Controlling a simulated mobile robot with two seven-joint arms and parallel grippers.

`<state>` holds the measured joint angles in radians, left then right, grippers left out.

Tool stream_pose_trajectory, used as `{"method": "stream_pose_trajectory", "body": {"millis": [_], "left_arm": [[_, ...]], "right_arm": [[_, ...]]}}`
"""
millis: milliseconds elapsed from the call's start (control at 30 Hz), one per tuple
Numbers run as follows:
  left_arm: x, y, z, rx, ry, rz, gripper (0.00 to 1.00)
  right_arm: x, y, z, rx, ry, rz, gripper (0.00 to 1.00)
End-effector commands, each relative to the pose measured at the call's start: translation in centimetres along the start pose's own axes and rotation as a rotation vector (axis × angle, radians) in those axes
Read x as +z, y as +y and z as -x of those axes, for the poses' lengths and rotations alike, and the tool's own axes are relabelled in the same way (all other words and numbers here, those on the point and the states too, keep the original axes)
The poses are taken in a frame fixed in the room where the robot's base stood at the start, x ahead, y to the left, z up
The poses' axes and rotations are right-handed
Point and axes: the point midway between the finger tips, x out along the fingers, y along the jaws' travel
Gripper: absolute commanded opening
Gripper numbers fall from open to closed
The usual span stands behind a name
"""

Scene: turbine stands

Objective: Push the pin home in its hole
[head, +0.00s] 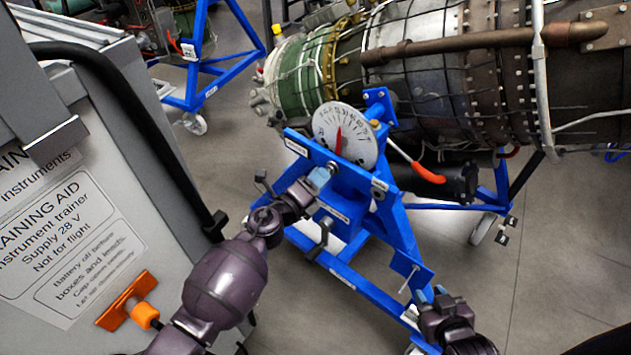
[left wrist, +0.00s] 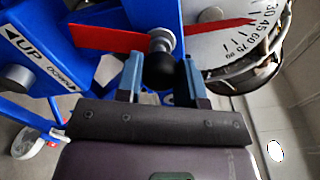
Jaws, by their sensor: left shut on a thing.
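A round black knob (left wrist: 160,72) on a silver collar (left wrist: 161,40) shows in the left wrist view, in front of a red pointer (left wrist: 110,37); I take it for the pin's head. My left gripper (left wrist: 160,78) is shut on the knob, one blue finger on each side. In the head view my left gripper (head: 323,176) is at the blue stand (head: 350,182), just below the dial (head: 357,136); its fingers hide the knob there. The hole is hidden. My right gripper (head: 431,294) is open and looks empty, low at the stand's right side.
A thin T-shaped handle (head: 408,278) stands by the stand's right plate, close to my right gripper. A grey trainer cabinet (head: 75,215) fills the left. The engine (head: 430,70) lies behind the dial.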

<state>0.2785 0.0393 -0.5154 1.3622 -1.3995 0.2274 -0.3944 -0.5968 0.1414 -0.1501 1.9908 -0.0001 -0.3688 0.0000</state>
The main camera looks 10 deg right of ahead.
Motion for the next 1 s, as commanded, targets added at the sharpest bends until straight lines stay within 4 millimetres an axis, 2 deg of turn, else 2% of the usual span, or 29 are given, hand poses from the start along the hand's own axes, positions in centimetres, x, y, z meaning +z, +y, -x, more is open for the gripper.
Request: {"method": "stream_pose_trajectory", "body": {"millis": [33, 200, 233, 400, 600, 700, 1000], "left_arm": [[0.1, -0.5, -0.4, -0.008, -0.002, -0.002, 0.00], [0.1, -0.6, -0.4, -0.010, -0.002, -0.002, 0.00], [0.1, -0.6, -0.4, -0.010, -0.002, -0.002, 0.36], [0.1, -0.5, -0.3, -0.008, -0.001, -0.002, 0.62], [0.1, -0.3, -0.2, -0.006, -0.001, -0.002, 0.65], [0.1, -0.3, -0.2, -0.005, -0.001, -0.001, 0.73], [0.1, -0.2, 0.1, -0.004, -0.001, -0.001, 0.73]], "right_arm": [[0.2, 0.0, 0.1, 0.001, -0.004, 0.000, 0.36], [0.6, 0.1, 0.4, 0.002, -0.013, -0.002, 0.36], [0.7, 0.1, 0.4, 0.002, -0.014, -0.002, 0.36], [0.8, 0.1, 0.4, 0.002, -0.015, -0.002, 0.36], [0.3, 0.1, 0.1, 0.001, -0.007, 0.002, 0.36], [0.3, 0.1, 0.1, 0.001, -0.005, 0.002, 0.36], [-0.2, 0.1, -0.1, -0.001, 0.002, 0.003, 0.36]]}}
